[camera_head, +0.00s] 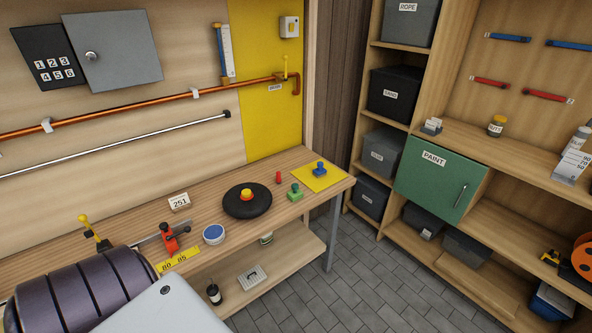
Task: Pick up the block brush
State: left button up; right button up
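I cannot make out for certain which object is the block brush. A small pale grey block (252,276) with dark lines lies on the lower shelf of the workbench; it is too small to tell whether it is a brush. A small green object (295,192) and a blue object (320,168) sit on the bench top, the blue one on a yellow mat (335,178). Neither of my grippers is in view. A large grey and dark ribbed body fills the lower left foreground and hides part of the bench.
The wooden bench top (290,163) also holds a black round disc (262,207), a white-blue tin (213,234), a red tool (170,241) and a 251 sign (179,202). A dark cup (213,293) stands on the lower shelf. A green PAINT cabinet door (438,183) is at right. Grey floor (330,300) is free.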

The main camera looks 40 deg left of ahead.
aim_at(319, 173)
jog(key=j+u, duration=0.1)
jog(key=u, duration=0.9)
jog(key=i+l, duration=0.05)
